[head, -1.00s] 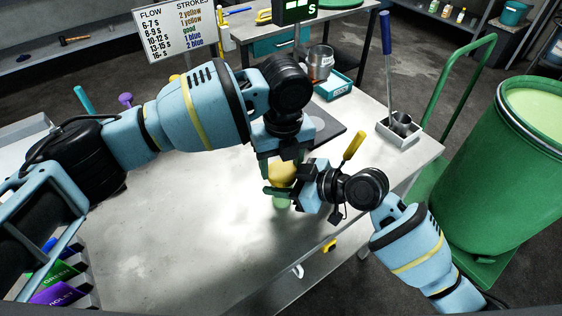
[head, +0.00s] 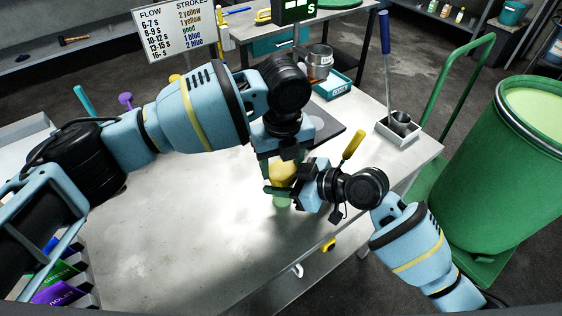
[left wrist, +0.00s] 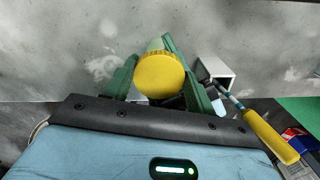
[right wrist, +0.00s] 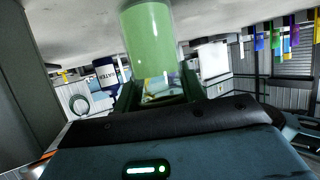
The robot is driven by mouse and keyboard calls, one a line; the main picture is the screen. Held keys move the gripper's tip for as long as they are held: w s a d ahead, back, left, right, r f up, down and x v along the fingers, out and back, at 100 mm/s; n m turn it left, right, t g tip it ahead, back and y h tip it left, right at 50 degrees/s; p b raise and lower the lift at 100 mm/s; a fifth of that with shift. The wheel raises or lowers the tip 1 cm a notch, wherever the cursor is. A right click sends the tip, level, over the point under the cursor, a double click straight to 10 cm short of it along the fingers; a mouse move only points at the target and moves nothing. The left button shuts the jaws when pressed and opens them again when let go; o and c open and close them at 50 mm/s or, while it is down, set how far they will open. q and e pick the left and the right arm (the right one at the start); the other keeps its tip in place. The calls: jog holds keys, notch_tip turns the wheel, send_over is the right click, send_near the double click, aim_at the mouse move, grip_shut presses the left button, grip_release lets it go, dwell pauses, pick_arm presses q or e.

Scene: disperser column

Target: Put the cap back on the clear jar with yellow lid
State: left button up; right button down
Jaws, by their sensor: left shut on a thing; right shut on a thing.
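The yellow lid (head: 285,171) is between the green fingers of my left gripper (head: 275,160), which is shut on it from above. The lid's round top also shows in the left wrist view (left wrist: 160,75). The jar, with pale green contents, shows just below the lid (head: 281,202) and in the right wrist view (right wrist: 148,38). My right gripper (head: 279,192) is shut on the jar from the right side. The lid is over the jar, and the fingers hide the joint between them, so I cannot tell whether it is seated.
A yellow-handled tool (head: 354,145) sticks up just behind my right gripper. A metal holder with a blue-handled tool (head: 387,60) stands at the table's right. A teal tray (head: 334,86) lies at the back. A large green drum (head: 500,175) stands right of the table. The table's left middle is clear.

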pick_arm(q)
jog(key=o, duration=0.6)
jog(key=shift+s+d+f, duration=0.1)
jog(key=shift+s+f, duration=0.2)
jog(key=shift+f, duration=0.25)
jog(key=shift+s+f, duration=0.25)
jog(key=shift+f, duration=0.25)
jog(key=shift+d+r, duration=0.1)
jog(key=shift+r, duration=2.2)
jog(key=shift+w+r, duration=0.15)
jog(key=shift+r, duration=0.05)
jog(key=c, duration=0.4)
jog(key=shift+w+r, duration=0.1)
jog(key=shift+r, duration=0.25)
jog(key=c, duration=0.6)
jog(key=shift+r, duration=1.5)
jog(key=shift+c, duration=0.2)
jog(key=shift+o, duration=0.3)
